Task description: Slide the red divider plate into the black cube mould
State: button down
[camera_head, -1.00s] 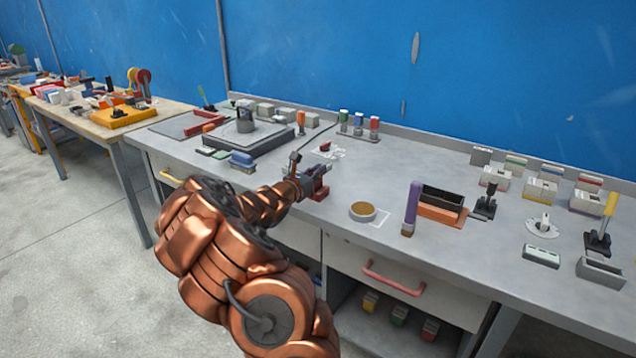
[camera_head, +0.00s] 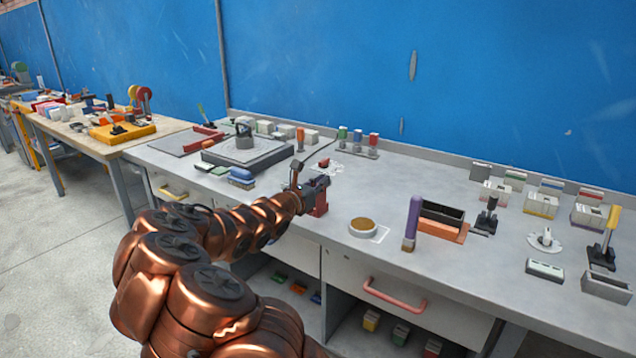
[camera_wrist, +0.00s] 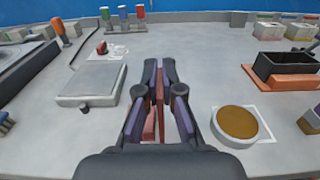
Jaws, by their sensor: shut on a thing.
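My gripper (camera_head: 316,188) is at the front edge of the grey bench, left of the round dish. In the wrist view the gripper's fingers (camera_wrist: 159,75) are closed on the thin red divider plate (camera_wrist: 160,96), which shows edge-on between them. In the head view a bit of red plate (camera_head: 320,204) shows below the fingers. The black cube mould (camera_head: 442,213) is an open-topped dark box with an orange front, well to the right of the gripper. It also shows at upper right in the wrist view (camera_wrist: 285,60). The plate's lower end is hard to make out.
Between gripper and mould are a round dish (camera_head: 363,227) with brown contents and an upright purple-handled brush (camera_head: 412,222). A black clamp-like tool (camera_head: 487,215) stands right of the mould. A grey flat slab (camera_wrist: 91,80) lies left of the gripper in the wrist view.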

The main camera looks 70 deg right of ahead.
jog(key=s+a+b, duration=0.4)
jog(key=s+a, duration=0.2)
jog(key=a, duration=0.2)
jog(key=shift+a+r, duration=0.4)
jog(key=shift+r, duration=0.05)
jog(key=shift+s, duration=0.1)
dwell(0.5)
jog(key=w+a+f+n+t+y, duration=0.1)
jog(key=w+a+n+t, duration=0.25)
jog(key=w+a, duration=0.45)
jog(key=w+a+f+n+t, duration=0.15)
jog(key=w+a+t, duration=0.35)
jog(key=w, duration=0.8)
jog(key=w+a+f+n+t+y, duration=0.1)
jog(key=w+a+n+t, duration=0.25)
jog(key=w+a, duration=0.45)
jog(key=w+a+f+n+t+y, duration=0.1)
jog(key=w+a+n+t+y, duration=0.3)
jog(key=a, duration=0.7)
jog(key=w+a+f+n+t+y, duration=0.25)
jog(key=w+a, duration=0.35)
jog(key=a, duration=0.5)
jog(key=w+a+f+n+t+y, duration=0.1)
jog(key=w+a+n+t+y, duration=0.25)
jog(key=a, duration=0.75)
notch_tip(320, 180, up, 14)
jog(key=w+d+m+g+p, duration=0.1)
jog(key=p, duration=1.3)
jog(key=shift+w+r, duration=0.15)
jog(key=shift+w, duration=0.05)
